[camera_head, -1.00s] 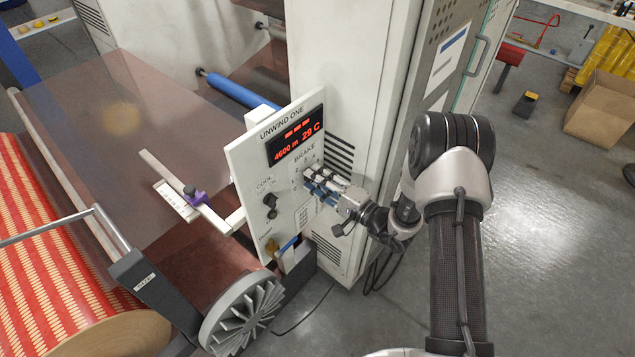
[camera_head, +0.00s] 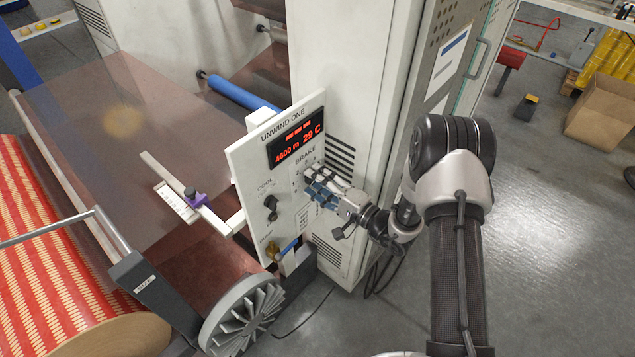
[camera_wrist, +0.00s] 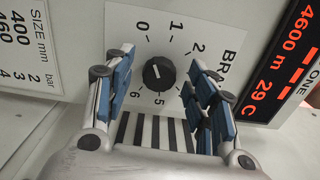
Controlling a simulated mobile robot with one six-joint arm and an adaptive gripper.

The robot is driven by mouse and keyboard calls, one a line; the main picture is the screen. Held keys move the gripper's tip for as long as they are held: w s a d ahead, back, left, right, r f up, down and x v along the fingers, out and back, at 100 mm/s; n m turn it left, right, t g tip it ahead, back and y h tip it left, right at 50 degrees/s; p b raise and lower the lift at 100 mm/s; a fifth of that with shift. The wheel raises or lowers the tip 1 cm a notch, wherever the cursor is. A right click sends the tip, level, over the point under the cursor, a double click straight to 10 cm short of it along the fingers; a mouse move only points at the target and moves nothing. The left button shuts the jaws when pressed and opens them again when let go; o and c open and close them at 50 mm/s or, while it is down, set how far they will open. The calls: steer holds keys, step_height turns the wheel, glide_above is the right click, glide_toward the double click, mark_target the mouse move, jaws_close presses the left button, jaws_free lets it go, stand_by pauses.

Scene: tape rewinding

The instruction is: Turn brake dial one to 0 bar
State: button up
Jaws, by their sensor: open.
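The brake dial (camera_wrist: 159,74) is a small round black knob on a white scale plate marked 0 to 6 in the wrist view. A small light mark shows on the knob, toward its upper left, roughly on the 0 to 1 side; its exact reading is unclear. My gripper (camera_wrist: 164,66) is open, with one blue-padded finger on each side of the knob and a visible gap to both. In the head view my gripper (camera_head: 311,182) is at the unwind one panel (camera_head: 245,165), over the brake section, and hides the knob.
A red display (camera_head: 296,140) reads 4600 m and 29 C above the brake label. A black cool knob (camera_head: 270,202) and a brass-coloured fitting (camera_head: 272,250) sit left of my gripper.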

steer(key=v, duration=1.2)
